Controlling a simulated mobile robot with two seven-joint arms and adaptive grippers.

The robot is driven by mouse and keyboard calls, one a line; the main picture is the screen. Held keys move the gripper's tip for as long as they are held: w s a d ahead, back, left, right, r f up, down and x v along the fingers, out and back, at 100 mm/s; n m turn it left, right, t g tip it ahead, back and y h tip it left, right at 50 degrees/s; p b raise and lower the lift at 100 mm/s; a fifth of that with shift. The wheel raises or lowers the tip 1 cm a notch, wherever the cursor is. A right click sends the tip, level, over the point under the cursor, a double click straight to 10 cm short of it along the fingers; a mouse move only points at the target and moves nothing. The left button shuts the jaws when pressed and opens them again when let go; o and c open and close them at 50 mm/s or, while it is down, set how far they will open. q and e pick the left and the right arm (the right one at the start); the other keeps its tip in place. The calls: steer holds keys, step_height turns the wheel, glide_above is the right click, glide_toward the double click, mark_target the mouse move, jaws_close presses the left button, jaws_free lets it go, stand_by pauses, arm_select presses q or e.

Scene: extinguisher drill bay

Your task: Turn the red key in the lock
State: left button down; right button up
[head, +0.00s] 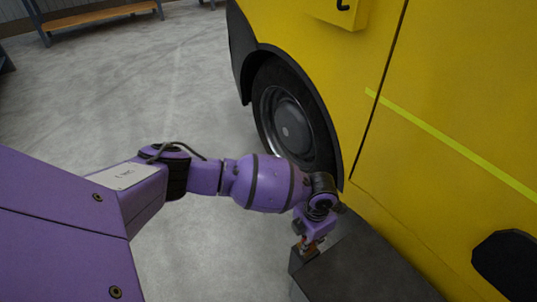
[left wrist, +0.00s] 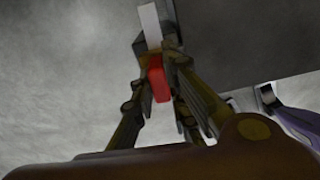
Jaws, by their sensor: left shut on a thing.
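The red key (left wrist: 158,82) shows as a small red block between the fingers of my left gripper (left wrist: 156,52) in the left wrist view. The gripper is shut on it. In the head view my left gripper (head: 304,248) points down at the near left corner of a dark box (head: 368,268). The key is too small or hidden to make out there. I cannot make out the lock or how far the key is turned.
A yellow vehicle (head: 455,110) with a black wheel (head: 287,115) stands close behind the box. A black rounded part (head: 506,264) is at the lower right. A bench with a wooden shelf (head: 95,17) stands far back left. The grey floor (head: 130,90) between is clear.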

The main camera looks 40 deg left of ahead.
arm_select(q)
steer(key=m+b, duration=0.1)
steer(key=m, duration=0.2)
steer(key=shift+w+m, duration=0.15)
steer(key=shift+m, duration=0.25)
steer(key=shift+m+b, duration=0.6)
steer(key=shift+b, duration=0.2)
steer(key=shift+w+d+r+m+b, duration=0.15)
steer(key=shift+m+b, duration=0.25)
steer(key=shift+b, duration=1)
steer(key=shift+m+b, duration=0.3)
steer(key=shift+b, duration=1.05)
steer(key=shift+f+m+b, duration=0.2)
steer(key=shift+m+b, duration=0.1)
steer(key=shift+b, duration=2.5)
arm_select(e)
step_height(320, 180, down, 14)
steer(key=s+g, duration=0.1)
steer(key=shift+s+d+n, duration=0.15)
steer(key=shift+d+n, duration=0.05)
steer(key=shift+n, duration=0.2)
arm_select(q)
steer(key=shift+m+b, duration=0.3)
steer(key=shift+b, duration=0.05)
arm_select(e)
steer(key=shift+d+f, duration=0.1)
steer(key=shift+f, duration=0.25)
